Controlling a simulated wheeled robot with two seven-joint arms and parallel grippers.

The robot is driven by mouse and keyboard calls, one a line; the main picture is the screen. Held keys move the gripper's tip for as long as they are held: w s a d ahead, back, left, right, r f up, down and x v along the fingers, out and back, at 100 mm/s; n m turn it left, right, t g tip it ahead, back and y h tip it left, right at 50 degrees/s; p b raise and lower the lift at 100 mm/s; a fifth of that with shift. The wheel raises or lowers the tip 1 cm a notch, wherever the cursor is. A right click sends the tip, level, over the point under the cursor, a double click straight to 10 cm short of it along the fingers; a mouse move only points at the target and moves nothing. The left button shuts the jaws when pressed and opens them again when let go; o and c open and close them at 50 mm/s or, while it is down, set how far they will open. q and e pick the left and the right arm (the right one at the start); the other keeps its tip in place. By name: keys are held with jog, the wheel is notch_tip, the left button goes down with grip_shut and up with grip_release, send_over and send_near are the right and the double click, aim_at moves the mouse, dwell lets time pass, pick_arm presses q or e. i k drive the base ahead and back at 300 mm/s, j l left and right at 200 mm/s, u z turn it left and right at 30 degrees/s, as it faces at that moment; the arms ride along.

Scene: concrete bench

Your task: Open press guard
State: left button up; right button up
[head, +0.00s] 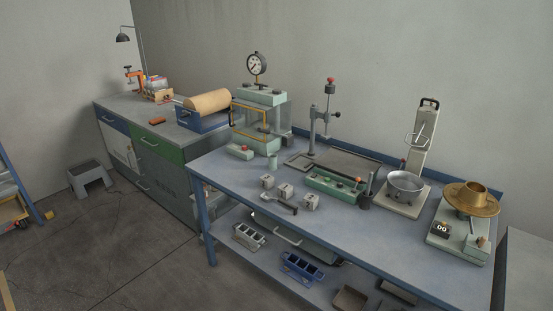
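The press (261,97) is a pale green machine with a round dial gauge (257,63) on top. It stands at the far left end of the blue-edged bench. Its guard (251,122) shows as a yellow-orange frame upright across the front of the press and looks closed. A small pale green box with a red button (241,151) sits in front of it. Neither of my grippers is in the picture.
Small metal cubes (286,190) and a spoon-like tool lie on the bench (235,190) front. A stand (314,125), a mixer with a steel bowl (405,185) and a brass-topped device (470,199) stand to the right. A blue unit with a tan roll (207,100) sits left of the press.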

aim_at(232, 103)
jog(key=i+j+z, duration=0.25)
jog(key=i+j, duration=0.8)
